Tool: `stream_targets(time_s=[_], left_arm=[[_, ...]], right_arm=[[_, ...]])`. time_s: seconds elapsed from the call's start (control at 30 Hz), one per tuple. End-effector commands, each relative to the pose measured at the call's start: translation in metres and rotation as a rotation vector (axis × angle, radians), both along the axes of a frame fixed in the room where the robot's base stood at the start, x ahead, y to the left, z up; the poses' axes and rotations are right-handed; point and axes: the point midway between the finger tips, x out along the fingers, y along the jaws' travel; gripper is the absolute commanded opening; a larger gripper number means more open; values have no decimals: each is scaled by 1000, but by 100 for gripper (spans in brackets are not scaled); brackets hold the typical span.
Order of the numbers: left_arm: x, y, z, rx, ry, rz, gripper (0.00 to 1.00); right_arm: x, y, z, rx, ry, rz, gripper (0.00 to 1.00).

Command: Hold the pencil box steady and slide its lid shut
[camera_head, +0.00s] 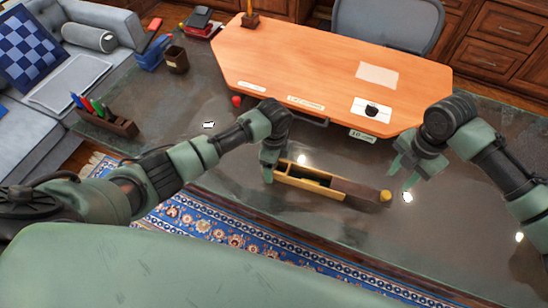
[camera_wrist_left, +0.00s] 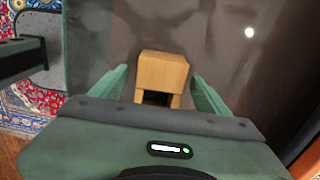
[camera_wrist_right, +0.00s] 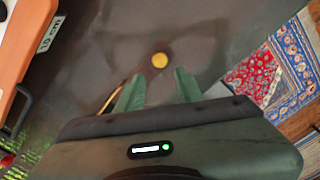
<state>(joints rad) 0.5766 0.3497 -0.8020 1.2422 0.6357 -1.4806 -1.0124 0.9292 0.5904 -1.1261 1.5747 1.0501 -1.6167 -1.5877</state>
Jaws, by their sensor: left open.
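The wooden pencil box (camera_head: 310,187) lies lengthwise on the dark glass tabletop, with its dark interior showing near the left end. Its lid (camera_head: 350,190) covers the right part, and a yellow knob (camera_head: 386,196) is at the right end. My left gripper (camera_head: 268,173) is open at the box's left end. In the left wrist view the box end (camera_wrist_left: 163,72) sits between the fingers, with gaps on both sides. My right gripper (camera_head: 403,174) is near the knob and apart from it. In the right wrist view its fingers are open and the knob (camera_wrist_right: 160,60) lies beyond their tips.
An orange wooden board (camera_head: 310,60) stands behind the box, with a small label card (camera_head: 362,136) at its front edge. A pen holder (camera_head: 108,122), a brown cup (camera_head: 177,60) and a blue item (camera_head: 152,55) are at the left. The glass around the box is clear.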

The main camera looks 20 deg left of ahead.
Motion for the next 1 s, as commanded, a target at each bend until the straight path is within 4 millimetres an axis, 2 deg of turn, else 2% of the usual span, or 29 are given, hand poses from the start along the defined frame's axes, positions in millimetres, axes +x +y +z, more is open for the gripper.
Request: stream_targets(time_s=[0.33,0.6,0.63,0.67,0.7,1.0], left_arm=[[0,0,-5,0,0,1,76],[0,0,-5,-1,0,1,1],[0,0,-5,-1,0,1,0],[0,0,-5,-1,0,1,0],[0,0,-5,-1,0,1,0],[0,0,-4,0,-1,2,0]], right_arm=[[0,0,0,0,0,0,36],[0,0,0,0,0,0,36],[0,0,0,0,0,0,39],[0,0,0,0,0,0,48],[0,0,0,0,0,0,49],[3,2,-3,13,-16,1,49]])
